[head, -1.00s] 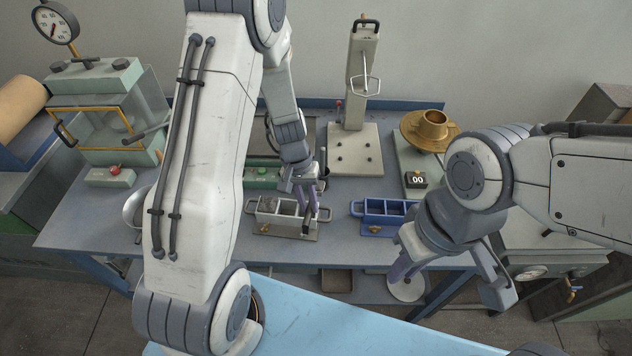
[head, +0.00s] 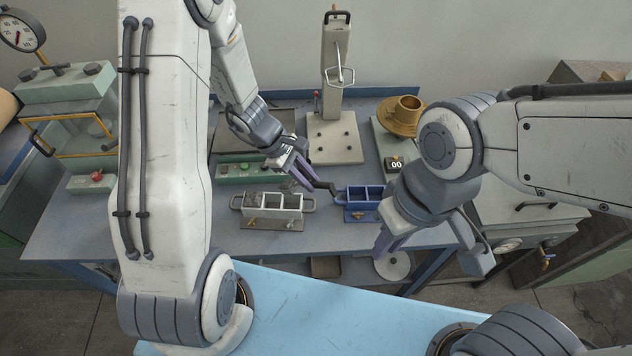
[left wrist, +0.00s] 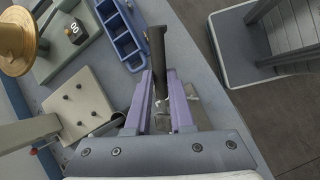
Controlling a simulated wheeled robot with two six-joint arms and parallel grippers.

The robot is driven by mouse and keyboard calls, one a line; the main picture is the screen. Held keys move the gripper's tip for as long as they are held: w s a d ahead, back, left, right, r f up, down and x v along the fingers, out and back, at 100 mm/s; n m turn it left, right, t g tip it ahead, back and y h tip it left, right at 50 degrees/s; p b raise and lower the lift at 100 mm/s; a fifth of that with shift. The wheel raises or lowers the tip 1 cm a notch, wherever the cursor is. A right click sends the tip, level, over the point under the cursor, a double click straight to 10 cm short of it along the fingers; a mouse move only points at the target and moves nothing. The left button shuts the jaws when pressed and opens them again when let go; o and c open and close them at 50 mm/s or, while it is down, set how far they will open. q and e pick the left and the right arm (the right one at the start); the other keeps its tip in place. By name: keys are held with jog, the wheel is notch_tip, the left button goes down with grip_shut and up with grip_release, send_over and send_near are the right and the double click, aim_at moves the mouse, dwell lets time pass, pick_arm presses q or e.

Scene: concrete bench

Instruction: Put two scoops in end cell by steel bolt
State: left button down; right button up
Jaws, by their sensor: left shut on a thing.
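The grey steel mould (head: 291,204), with a row of cells and end handles, sits left on the bench in the head view. My left gripper (head: 309,180) is shut on a scoop's dark handle (left wrist: 157,55), just above the bench between the moulds. The scoop's bowl is mostly hidden, so its contents cannot be told. My right gripper (head: 432,252) is open, with fingers apart, in front of the bench.
A pale press stand (head: 335,130) stands behind the moulds. A scale with a black display (head: 396,165) and a brass vessel (head: 403,115) stands at the back right. Bare bench lies in front of the moulds.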

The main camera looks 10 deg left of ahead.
pick_arm(q)
jog(key=a+h, duration=0.1)
jog(key=w+a+h, duration=0.1)
jog(key=a+h, duration=0.1)
jog(key=a+g+h, duration=0.1)
jog(key=h, duration=0.1)
jog(key=shift+w+a+r+n+b, duration=0.2)
jog(key=shift+w+a+n+b, duration=0.1)
jog(key=shift+a+b, duration=0.1)
jog(key=shift+a+r+h, duration=0.2)
jog(key=shift+h, duration=0.4)
